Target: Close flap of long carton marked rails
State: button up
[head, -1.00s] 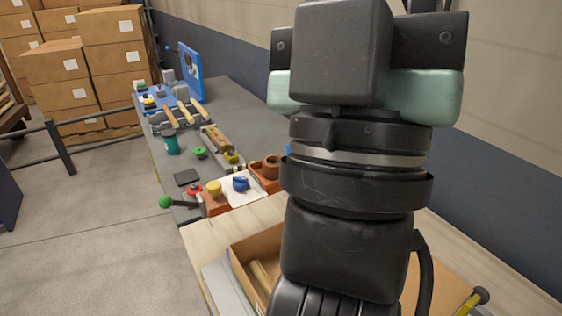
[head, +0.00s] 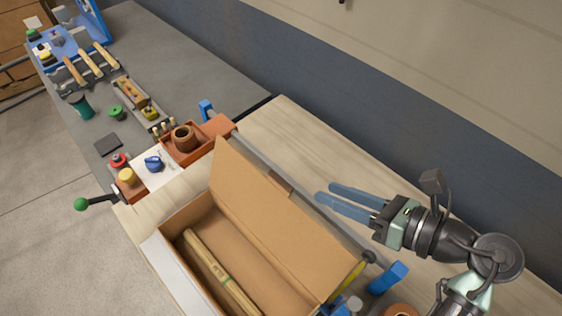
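The long cardboard carton (head: 172,229) lies open on the wooden bench top in the head view. A wooden rail piece (head: 213,268) lies inside it. Its long flap (head: 270,222) stands raised along the carton's right side, leaning up from the box. I cannot make out a "rails" marking. My gripper (head: 326,192) is to the right of the flap, on its outer side, its blue fingers pointing left toward it. The fingers look slightly apart with nothing between them. They appear clear of the flap, though the exact distance is hard to judge.
A metal bar with blue clamp ends (head: 390,277) runs behind the flap. Orange trays (head: 211,130) with small parts stand beyond the carton. A green-knobbed lever (head: 82,204) sticks out left. The grey bench (head: 190,75) holds tools further back. The wall bounds the right.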

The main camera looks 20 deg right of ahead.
aim_at(282, 180)
jog(key=shift+g, duration=0.3)
jog(key=p+x, duration=0.1)
jog(key=x, duration=0.2)
jog(key=p+x, duration=0.2)
jog(key=x, duration=0.2)
jog(key=p+x, duration=0.1)
jog(key=x, duration=0.3)
jog(key=shift+a+f, duration=0.1)
jog(key=shift+f, duration=0.35)
jog(key=shift+w+a+f+p, duration=0.3)
jog(key=shift+w+f+p, duration=0.05)
jog(key=shift+w, duration=0.1)
grip_shut()
